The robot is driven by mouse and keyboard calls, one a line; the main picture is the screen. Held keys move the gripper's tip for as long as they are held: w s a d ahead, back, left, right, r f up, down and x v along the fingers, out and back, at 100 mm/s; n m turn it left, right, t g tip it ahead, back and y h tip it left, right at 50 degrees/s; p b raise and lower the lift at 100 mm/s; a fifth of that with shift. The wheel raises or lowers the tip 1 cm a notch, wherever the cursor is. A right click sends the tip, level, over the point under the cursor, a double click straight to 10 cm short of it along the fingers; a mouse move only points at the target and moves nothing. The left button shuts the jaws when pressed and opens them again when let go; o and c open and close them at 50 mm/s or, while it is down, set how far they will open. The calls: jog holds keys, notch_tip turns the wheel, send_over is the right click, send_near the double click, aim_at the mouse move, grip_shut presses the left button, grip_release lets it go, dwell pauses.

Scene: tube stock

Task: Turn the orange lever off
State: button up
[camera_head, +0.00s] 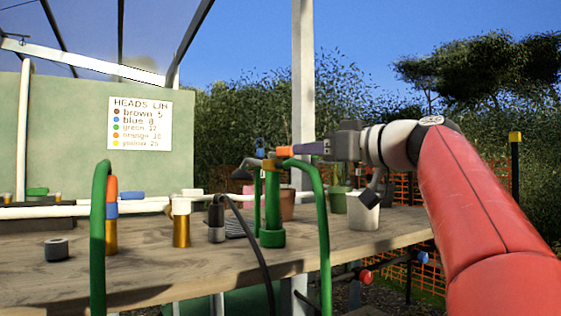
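A small orange piece (284,151), which looks like the lever, sits at the top of a green standpipe (272,205) on the bench. My gripper (297,150) reaches in from the right at the same height, its fingers pointing left. The fingertips meet or overlap the orange piece in the picture; I cannot tell whether they touch it. The fingers are seen side-on, so their gap is hidden. Another orange part (112,188) shows on the hose fitting at the left, between green and blue parts.
The wooden bench (190,262) carries a brass fitting (181,225), a dark ring (57,249), pots and a white cup (363,211). Green hoses (322,230) arch over the front edge. A white post (302,75) stands behind. A sign (140,123) hangs on the green panel.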

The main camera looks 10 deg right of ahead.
aim_at(285, 151)
jog(key=p+x, duration=0.1)
jog(key=x, duration=0.6)
jog(key=shift+w+a+p, duration=0.1)
jog(key=shift+a+p, duration=0.05)
jog(key=shift+p, duration=0.25)
jog(key=shift+c, duration=0.2)
jog(key=shift+f, duration=0.1)
grip_shut()
